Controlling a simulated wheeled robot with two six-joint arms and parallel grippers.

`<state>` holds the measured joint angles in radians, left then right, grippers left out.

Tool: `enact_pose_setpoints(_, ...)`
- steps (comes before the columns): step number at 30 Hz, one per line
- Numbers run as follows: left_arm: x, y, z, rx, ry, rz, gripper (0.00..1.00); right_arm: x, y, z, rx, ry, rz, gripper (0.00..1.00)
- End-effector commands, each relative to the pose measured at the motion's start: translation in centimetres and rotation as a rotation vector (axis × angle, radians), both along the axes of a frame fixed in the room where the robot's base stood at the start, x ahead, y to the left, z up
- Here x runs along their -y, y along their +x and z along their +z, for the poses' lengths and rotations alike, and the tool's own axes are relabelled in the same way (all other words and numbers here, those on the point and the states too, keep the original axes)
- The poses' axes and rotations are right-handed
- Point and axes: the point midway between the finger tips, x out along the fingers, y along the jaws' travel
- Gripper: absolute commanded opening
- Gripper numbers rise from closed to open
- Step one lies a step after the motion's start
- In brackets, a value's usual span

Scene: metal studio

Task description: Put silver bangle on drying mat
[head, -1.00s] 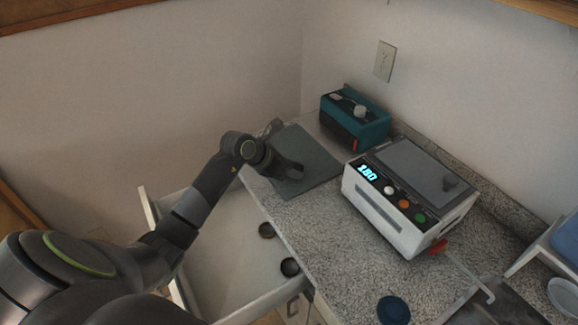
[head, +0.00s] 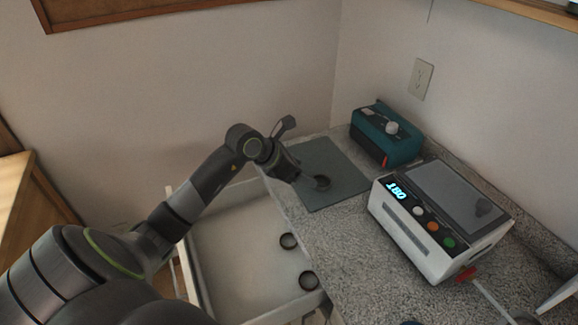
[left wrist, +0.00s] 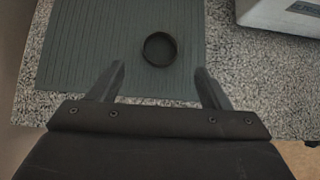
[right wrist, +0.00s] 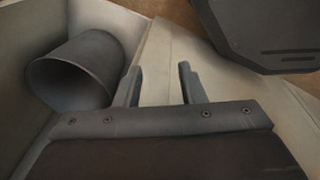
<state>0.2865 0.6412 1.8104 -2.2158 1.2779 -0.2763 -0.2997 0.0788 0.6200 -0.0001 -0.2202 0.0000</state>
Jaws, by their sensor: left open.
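A dark ring, the bangle (head: 322,182), lies on the grey-green ribbed drying mat (head: 340,168); its colour looks nearly black here. In the left wrist view the bangle (left wrist: 146,49) lies flat on the mat (left wrist: 75,60), ahead of and between my fingers, touching neither. My left gripper (head: 291,150) is open and empty over the mat's left edge. The right wrist view shows my right gripper (right wrist: 160,72) with its fingers apart and nothing between them; it is out of the head view.
A teal box (head: 386,135) stands behind the mat. A white machine (head: 440,225) with a display stands to its right. A grey cylindrical container (right wrist: 75,75) shows in the right wrist view.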

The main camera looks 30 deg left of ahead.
Motion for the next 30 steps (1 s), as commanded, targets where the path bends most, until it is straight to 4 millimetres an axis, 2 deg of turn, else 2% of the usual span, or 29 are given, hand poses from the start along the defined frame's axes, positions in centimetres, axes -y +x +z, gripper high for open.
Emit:
enact_pose_setpoints(4, -0.9, -1.6, 1.6, 0.000, 0.006, -0.001, 0.71, 0.0, 0.0, -0.5, 0.000, 0.000, 0.000, 0.36)
enact_pose_setpoints(12, -1.7, -2.9, 3.3, -0.002, 0.001, 0.000, 0.71, 0.0, 0.0, -0.8, 0.000, 0.000, 0.000, 0.36)
enact_pose_setpoints(30, -1.8, -3.1, 3.6, -0.002, -0.001, -0.001, 0.71, 0.0, 0.0, -0.8, 0.000, 0.000, 0.000, 0.36)
